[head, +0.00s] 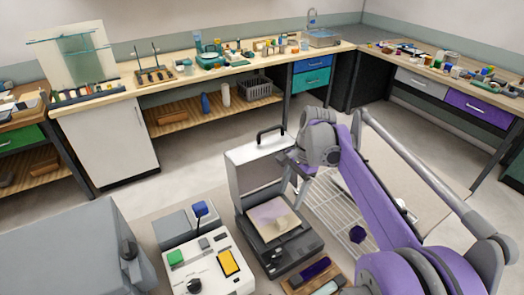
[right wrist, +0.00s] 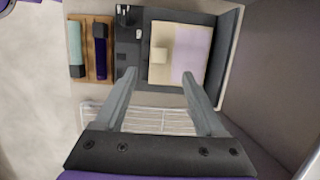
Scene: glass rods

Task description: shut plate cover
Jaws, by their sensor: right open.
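The plate cover (head: 252,168) is a pale lid with a black handle (head: 270,132) on its top edge. It stands raised at the back of a dark grey base (head: 292,246). A square beige and lilac plate (head: 270,218) lies in the base. The plate also shows in the right wrist view (right wrist: 192,55), with a small beige block on it. My right gripper (head: 295,180) is open and empty, beside the right side of the cover. In the right wrist view its spread fingers (right wrist: 159,78) point toward the base and plate. My left gripper is not in view.
A white wire rack (head: 335,205) lies right of the base. A wooden tray (head: 312,280) with dark purple and pale green pieces sits in front. A white instrument (head: 208,262) with green and yellow parts stands at the left. Benches line the back walls.

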